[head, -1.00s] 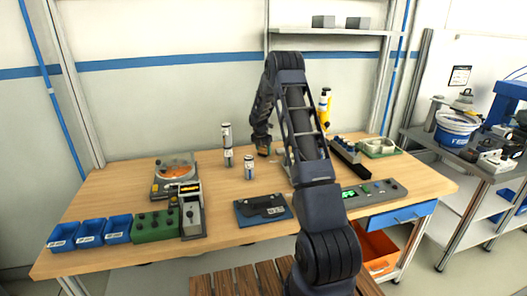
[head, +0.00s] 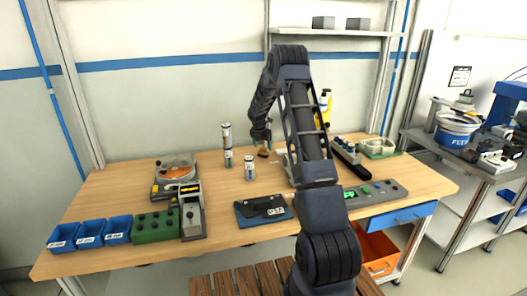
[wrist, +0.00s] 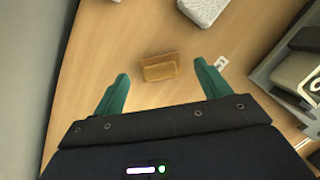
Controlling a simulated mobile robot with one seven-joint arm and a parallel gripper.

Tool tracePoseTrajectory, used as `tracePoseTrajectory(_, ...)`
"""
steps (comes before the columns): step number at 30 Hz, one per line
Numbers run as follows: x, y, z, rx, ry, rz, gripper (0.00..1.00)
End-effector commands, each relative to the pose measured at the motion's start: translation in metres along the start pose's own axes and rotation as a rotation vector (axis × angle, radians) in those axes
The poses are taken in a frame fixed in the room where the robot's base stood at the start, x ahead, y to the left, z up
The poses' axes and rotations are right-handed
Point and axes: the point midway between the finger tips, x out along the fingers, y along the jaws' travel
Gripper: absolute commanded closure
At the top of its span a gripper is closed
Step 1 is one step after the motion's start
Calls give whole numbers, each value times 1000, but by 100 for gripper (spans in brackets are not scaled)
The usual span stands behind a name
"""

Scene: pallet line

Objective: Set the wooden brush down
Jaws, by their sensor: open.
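The wooden brush (wrist: 160,68), a small tan block, rests on the wooden table between and slightly beyond my fingertips in the wrist view. My gripper (wrist: 161,76) has two teal fingers spread wide, with a gap on each side of the brush. In the head view my gripper (head: 266,141) is just above the brush, partly hidden by my arm.
Two cylindrical cans (head: 249,167) (head: 227,145) stand left of the brush. A dark blue tray (head: 264,210) lies nearer the front. A grey rack (head: 347,152) and a green-edged tray (head: 379,148) are to the right. Bare table surrounds the brush.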

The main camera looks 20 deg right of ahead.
Motion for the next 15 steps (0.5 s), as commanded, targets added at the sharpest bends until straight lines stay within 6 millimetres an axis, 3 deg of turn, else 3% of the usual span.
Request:
tracePoseTrajectory(7, -49, 0, 1, 1, -2, 2, 24)
tracePoseTrajectory(15, -76, 0, 0, 0, -1, 1, 24)
